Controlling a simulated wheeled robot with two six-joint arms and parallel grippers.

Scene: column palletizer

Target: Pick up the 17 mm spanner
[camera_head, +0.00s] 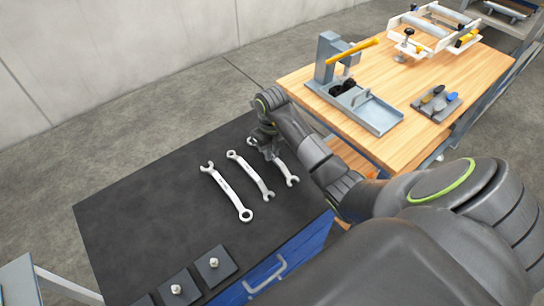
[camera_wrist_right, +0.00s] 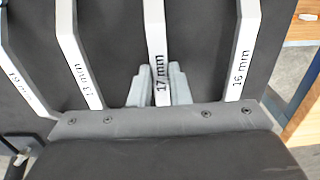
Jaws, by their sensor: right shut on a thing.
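The 17 mm spanner (camera_wrist_right: 156,40) runs between the two grey fingers of my right gripper (camera_wrist_right: 159,78) in the right wrist view, its label readable at the fingers. In the head view my right gripper (camera_head: 265,143) is low over the black bench top, and the lower part of this spanner (camera_head: 284,167) shows beside the arm. The gripper is shut on it. I cannot tell whether the spanner is clear of the surface. My left gripper is not in view.
The 13 mm spanner (camera_wrist_right: 80,60) and a 19 mm one (camera_wrist_right: 25,80) lie to the left, the 16 mm spanner (camera_wrist_right: 242,50) to the right. The black bench top (camera_head: 140,215) has free room at left. Square blocks with studs (camera_head: 214,266) sit at its front. A wooden table (camera_head: 395,75) stands beyond.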

